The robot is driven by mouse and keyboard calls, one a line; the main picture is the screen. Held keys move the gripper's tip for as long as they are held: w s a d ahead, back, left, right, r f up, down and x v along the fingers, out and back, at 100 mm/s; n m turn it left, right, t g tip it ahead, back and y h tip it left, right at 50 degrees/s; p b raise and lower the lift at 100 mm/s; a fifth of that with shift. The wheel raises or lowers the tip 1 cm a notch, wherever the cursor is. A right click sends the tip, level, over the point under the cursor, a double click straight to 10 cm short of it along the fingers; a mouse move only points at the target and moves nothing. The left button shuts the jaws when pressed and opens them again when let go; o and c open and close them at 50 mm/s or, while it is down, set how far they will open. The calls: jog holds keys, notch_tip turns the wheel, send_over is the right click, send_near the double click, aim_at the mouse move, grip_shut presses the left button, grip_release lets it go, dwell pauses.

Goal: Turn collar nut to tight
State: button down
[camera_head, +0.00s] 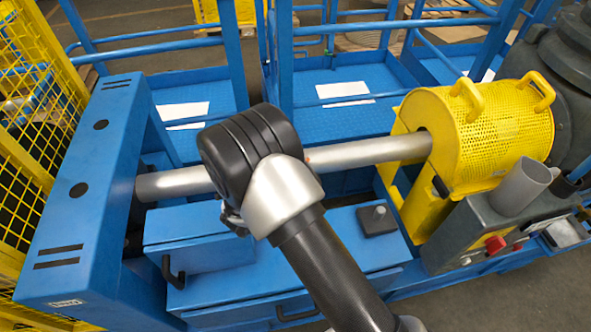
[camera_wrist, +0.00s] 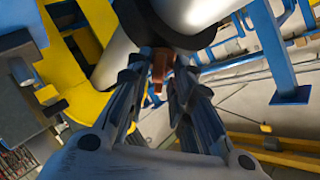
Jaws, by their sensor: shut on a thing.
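In the wrist view, my gripper (camera_wrist: 166,62) has its two fingers closed in on a small reddish-brown piece (camera_wrist: 160,72), which looks like the collar nut. The piece sits beside a dark ring (camera_wrist: 196,16) at the top of the view, by a pale, thick shaft. How far the nut is turned cannot be told. In the head view, the silver shaft (camera_head: 375,151) runs from the blue frame to the yellow guard. My dark arm crosses in front of it and hides the gripper and nut there.
A perforated yellow guard (camera_head: 500,140) covers the shaft's right end. A grey control box (camera_head: 470,230) with a red button and a grey cup (camera_head: 522,186) stand at right. A blue frame (camera_head: 85,190) and yellow mesh fence (camera_head: 35,60) bound the left. Blue drawers (camera_head: 250,290) lie below the shaft.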

dwell(0.4)
jog(key=c, duration=1.6)
grip_release()
jog(key=shift+r, duration=0.1)
notch_tip(320, 180, up, 10)
